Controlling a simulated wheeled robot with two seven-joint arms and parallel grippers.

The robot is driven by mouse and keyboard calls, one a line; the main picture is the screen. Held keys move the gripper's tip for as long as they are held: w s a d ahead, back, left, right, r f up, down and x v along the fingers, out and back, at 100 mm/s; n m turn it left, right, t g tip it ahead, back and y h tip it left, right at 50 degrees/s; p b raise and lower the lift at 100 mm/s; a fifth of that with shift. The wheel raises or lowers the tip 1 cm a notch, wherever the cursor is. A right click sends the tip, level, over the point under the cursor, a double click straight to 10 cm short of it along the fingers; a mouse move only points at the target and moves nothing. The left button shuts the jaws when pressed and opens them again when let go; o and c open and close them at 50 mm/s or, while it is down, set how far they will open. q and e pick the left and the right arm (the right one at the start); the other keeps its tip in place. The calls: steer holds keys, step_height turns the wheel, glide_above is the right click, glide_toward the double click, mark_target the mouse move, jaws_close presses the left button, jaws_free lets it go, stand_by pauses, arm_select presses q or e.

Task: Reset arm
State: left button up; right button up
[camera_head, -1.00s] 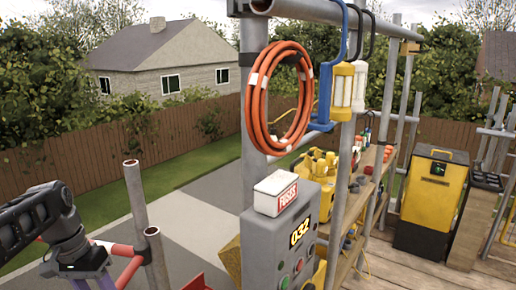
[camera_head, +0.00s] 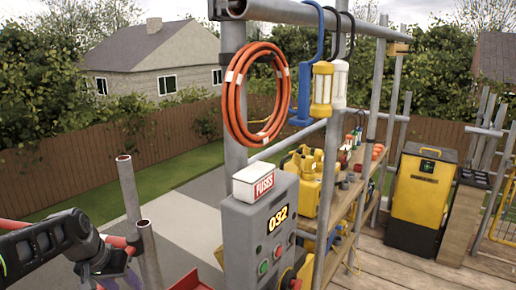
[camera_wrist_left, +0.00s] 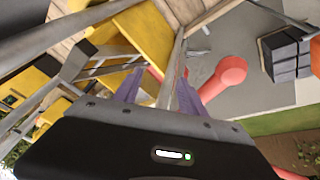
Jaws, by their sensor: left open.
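My left arm comes in at the lower left of the head view, and my left gripper (camera_head: 118,280) is at the bottom edge there, partly cut off. In the left wrist view my left gripper (camera_wrist_left: 158,90) shows two purple fingers standing apart with nothing held between them. A grey scaffold pole passes behind the fingers in that view. My right gripper does not show in either view.
Scaffold poles (camera_head: 130,205) stand close beside my left gripper. A grey control box (camera_head: 258,235) with a fuses box (camera_head: 253,181) on top stands at centre. An orange hose (camera_head: 231,105) hangs above. A yellow-black machine (camera_head: 420,195) stands at right.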

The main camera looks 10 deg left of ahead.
arm_select(q)
steer(key=d+f+n+t+h, duration=0.1)
steer(key=d+f, duration=0.8)
steer(key=f, duration=0.3)
steer(key=d+f, duration=0.8)
steer(key=f, duration=0.4)
steer(key=s+d+f+g, duration=0.1)
steer(key=s+d+f, duration=0.3)
steer(key=s, duration=0.4)
steer(key=s+d+f+m+g+h, duration=0.1)
steer(key=s+d+f+g, duration=0.1)
steer(key=s+d+f, duration=0.2)
steer(key=s+d+f+g+h, duration=0.1)
steer(key=s+d+f, duration=0.3)
steer(key=s+d, duration=0.4)
steer(key=s, duration=0.3)
steer(key=shift+s+d+f+g, duration=0.15)
steer(key=shift+s+f+g, duration=0.15)
steer(key=shift+s, duration=0.1)
steer(key=shift+c, duration=0.4)
